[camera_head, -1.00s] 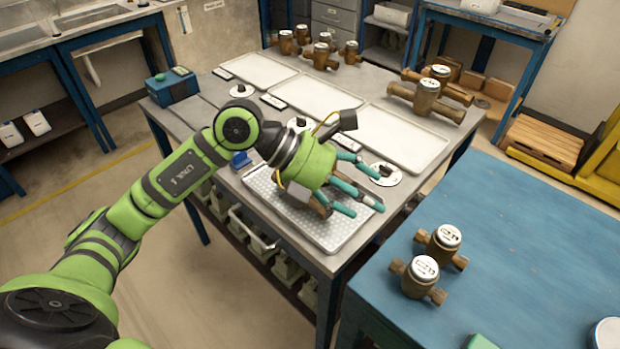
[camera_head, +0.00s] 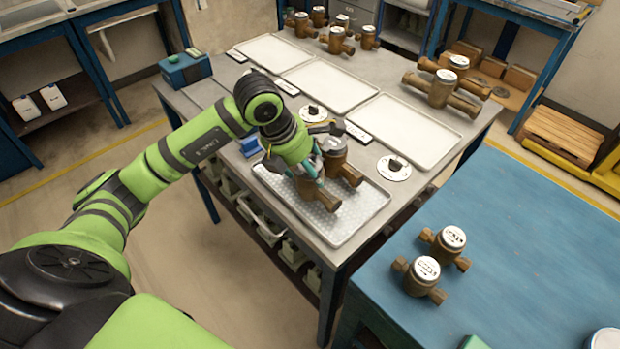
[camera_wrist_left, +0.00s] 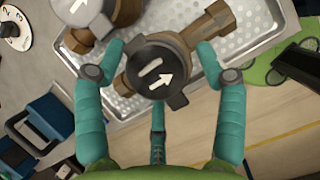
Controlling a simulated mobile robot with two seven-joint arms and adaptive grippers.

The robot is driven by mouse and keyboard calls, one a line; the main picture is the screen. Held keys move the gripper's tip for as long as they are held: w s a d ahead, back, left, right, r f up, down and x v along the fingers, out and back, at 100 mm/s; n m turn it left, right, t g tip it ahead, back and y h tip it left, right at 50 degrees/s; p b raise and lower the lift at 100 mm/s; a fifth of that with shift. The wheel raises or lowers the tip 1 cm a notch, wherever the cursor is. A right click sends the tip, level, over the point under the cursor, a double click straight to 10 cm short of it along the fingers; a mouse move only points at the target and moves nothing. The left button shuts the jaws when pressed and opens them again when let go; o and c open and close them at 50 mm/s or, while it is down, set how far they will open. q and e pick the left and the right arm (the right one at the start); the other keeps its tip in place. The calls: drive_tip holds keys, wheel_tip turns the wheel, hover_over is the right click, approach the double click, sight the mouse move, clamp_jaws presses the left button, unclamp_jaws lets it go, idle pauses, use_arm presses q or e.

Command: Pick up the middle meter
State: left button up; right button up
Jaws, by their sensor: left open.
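In the head view, the perforated metal tray (camera_head: 360,213) on the grey bench holds brown brass meters. One meter (camera_head: 320,200) lies under my left gripper (camera_head: 300,170), partly hidden by it; another meter (camera_head: 342,165) is just behind. In the left wrist view, a meter with a dark lid and white arrow (camera_wrist_left: 155,68) sits between the spread teal fingers of my left gripper (camera_wrist_left: 158,88), which is open. A second meter with a pale arrow lid (camera_wrist_left: 85,14) is close by at upper left. Whether any finger touches is unclear. My right gripper is out of view.
Two meters (camera_head: 442,245) (camera_head: 422,277) stand on the blue table (camera_head: 510,240) at right. White trays (camera_head: 412,130) line the bench, with dials (camera_head: 394,167) in front. Larger meters (camera_head: 440,88) and several small ones (camera_head: 337,40) stand at the back.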

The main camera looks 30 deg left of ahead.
use_arm(q)
drive_tip(key=shift+w+f, duration=0.1)
drive_tip(key=c, duration=1.4)
drive_tip(key=shift+r, duration=0.2)
